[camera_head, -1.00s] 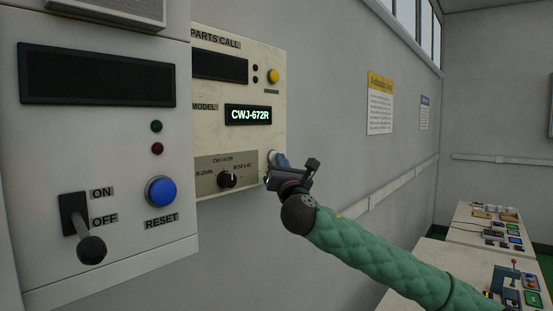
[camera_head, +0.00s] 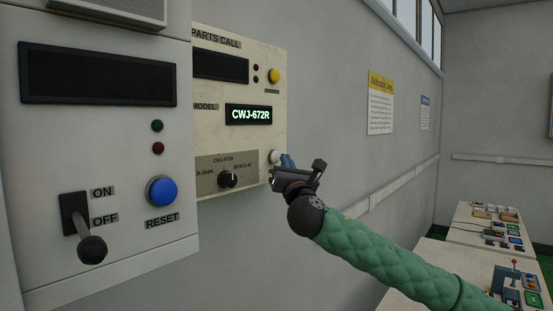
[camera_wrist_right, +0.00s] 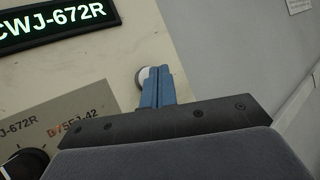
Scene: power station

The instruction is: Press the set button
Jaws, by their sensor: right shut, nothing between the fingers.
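A white round button (camera_head: 274,157) sits at the lower right of the cream panel (camera_head: 215,136), right of the model knob (camera_head: 228,179); I cannot read a label on it. My right gripper (camera_head: 286,161) is shut and empty, its blue fingers just right of the button in the head view. In the right wrist view the shut fingers (camera_wrist_right: 157,88) cover most of the white button (camera_wrist_right: 142,76); I cannot tell whether they touch it. The model display (camera_head: 249,115) reads CWJ-672R. My left gripper is not in view.
A grey panel stands at left with a blue RESET button (camera_head: 161,191) and an ON/OFF lever (camera_head: 88,240). A yellow button (camera_head: 273,76) is higher on the cream panel. Desks with controls (camera_head: 490,230) stand at the right.

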